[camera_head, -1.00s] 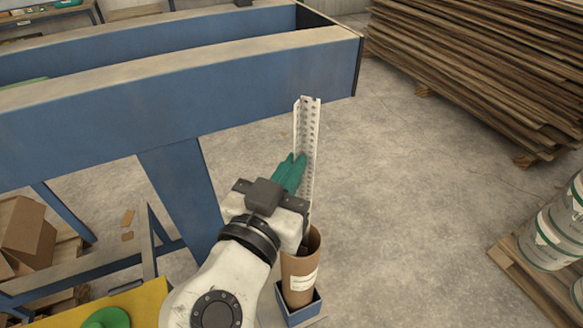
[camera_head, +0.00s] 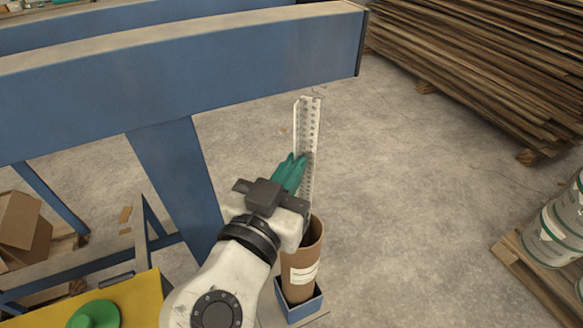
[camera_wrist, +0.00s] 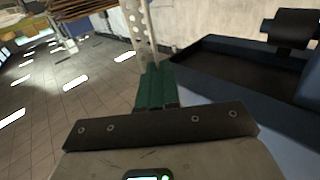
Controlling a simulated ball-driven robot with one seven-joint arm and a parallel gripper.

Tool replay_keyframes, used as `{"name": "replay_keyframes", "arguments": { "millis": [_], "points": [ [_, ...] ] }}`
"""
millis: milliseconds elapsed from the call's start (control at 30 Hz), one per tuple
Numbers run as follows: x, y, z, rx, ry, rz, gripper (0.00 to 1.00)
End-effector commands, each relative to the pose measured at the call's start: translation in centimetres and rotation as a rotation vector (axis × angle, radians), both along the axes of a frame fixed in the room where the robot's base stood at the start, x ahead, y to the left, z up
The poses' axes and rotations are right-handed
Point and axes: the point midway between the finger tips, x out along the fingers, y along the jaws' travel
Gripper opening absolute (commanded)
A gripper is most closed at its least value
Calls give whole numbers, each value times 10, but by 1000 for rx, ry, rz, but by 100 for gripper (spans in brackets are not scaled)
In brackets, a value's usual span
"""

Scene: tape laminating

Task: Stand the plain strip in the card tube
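A pale strip with rows of holes (camera_head: 312,125) stands nearly upright in the head view. My gripper (camera_head: 290,172), with green fingers, is shut on it, and the strip rises above the fingers. The strip also shows beyond the fingertips in the wrist view (camera_wrist: 140,28), with my gripper (camera_wrist: 157,75) closed against it. The brown card tube (camera_head: 304,270) with a white label stands upright just below my gripper. The strip's lower end is hidden behind my gripper near the tube's mouth, so I cannot tell whether it is inside.
The tube stands in a small blue square holder (camera_head: 302,307). A blue steel frame (camera_head: 180,95) with a leg runs along the left and back. Stacked boards (camera_head: 490,65) lie at the back right, and drums (camera_head: 555,235) on a pallet at right. The floor between is clear.

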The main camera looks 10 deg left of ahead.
Motion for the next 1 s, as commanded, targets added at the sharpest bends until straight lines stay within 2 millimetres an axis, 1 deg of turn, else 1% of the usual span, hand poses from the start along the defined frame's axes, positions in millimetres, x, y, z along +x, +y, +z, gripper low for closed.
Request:
{"name": "replay_keyframes", "arguments": {
  "millis": [33, 367, 667, 1000],
  "points": [
    [0, 0, -4, 0, 0, 0, 0],
    [0, 0, -15, 0, 0, 0, 0],
    [0, 0, -16, 0, 0, 0, 0],
    [0, 0, -16, 0, 0, 0, 32]
  ]
}}
